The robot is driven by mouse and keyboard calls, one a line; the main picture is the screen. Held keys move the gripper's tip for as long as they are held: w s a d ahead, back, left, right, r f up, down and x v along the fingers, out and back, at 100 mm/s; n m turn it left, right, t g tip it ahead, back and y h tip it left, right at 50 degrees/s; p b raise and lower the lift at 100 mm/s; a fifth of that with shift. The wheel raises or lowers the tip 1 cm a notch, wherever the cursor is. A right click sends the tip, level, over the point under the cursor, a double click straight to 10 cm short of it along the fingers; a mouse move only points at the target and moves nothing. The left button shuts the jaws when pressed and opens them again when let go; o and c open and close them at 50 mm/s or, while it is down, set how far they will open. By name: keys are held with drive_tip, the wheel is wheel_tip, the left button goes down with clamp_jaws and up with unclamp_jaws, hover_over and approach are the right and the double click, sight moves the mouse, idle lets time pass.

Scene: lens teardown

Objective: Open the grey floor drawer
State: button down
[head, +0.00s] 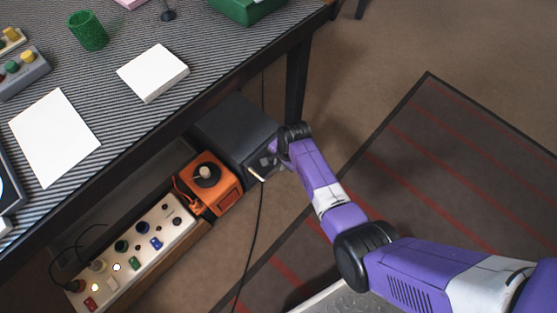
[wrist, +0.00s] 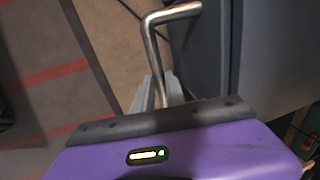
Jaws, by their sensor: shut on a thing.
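The grey floor drawer unit (head: 235,130) is a dark grey box on the floor under the table's near edge. Its grey face also fills the right of the wrist view (wrist: 275,60). Its handle is a bent metal bar (wrist: 172,14), which shows in the head view as a pale rod (head: 256,175). My gripper (head: 268,163) is at the front of the unit. In the wrist view its grey fingers (wrist: 161,92) are shut on the bar, whose lower part runs between them. I see no clear gap showing the drawer pulled out.
An orange device (head: 222,197) with a black knob stands left of the drawer unit, and a cream panel (head: 105,280) with coloured buttons lies beyond it. A table leg (head: 297,85) rises behind the unit. A black cable (head: 261,215) crosses the floor. Carpet right of the unit is clear.

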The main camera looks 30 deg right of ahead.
drive_tip(key=s+d+p, duration=0.3)
drive_tip(key=s+p, duration=0.1)
drive_tip(key=s, duration=0.7)
drive_tip(key=s+d+p, duration=0.4)
drive_tip(key=s+p, duration=0.1)
drive_tip(key=s, duration=0.7)
drive_tip(key=s+d+p, duration=0.4)
drive_tip(key=s+p, duration=0.1)
drive_tip(key=s, duration=0.6)
drive_tip(key=shift+s, duration=0.25)
drive_tip(key=c, duration=1.5)
unclamp_jaws()
drive_tip(key=shift+o, duration=0.7)
drive_tip(key=shift+p, duration=0.3)
wheel_tip(320, 180, up, 8)
drive_tip(key=s+p, duration=0.1)
drive_tip(key=p, duration=0.2)
drive_tip(key=shift+s+d+f, duration=0.2)
drive_tip(key=shift+d, duration=0.1)
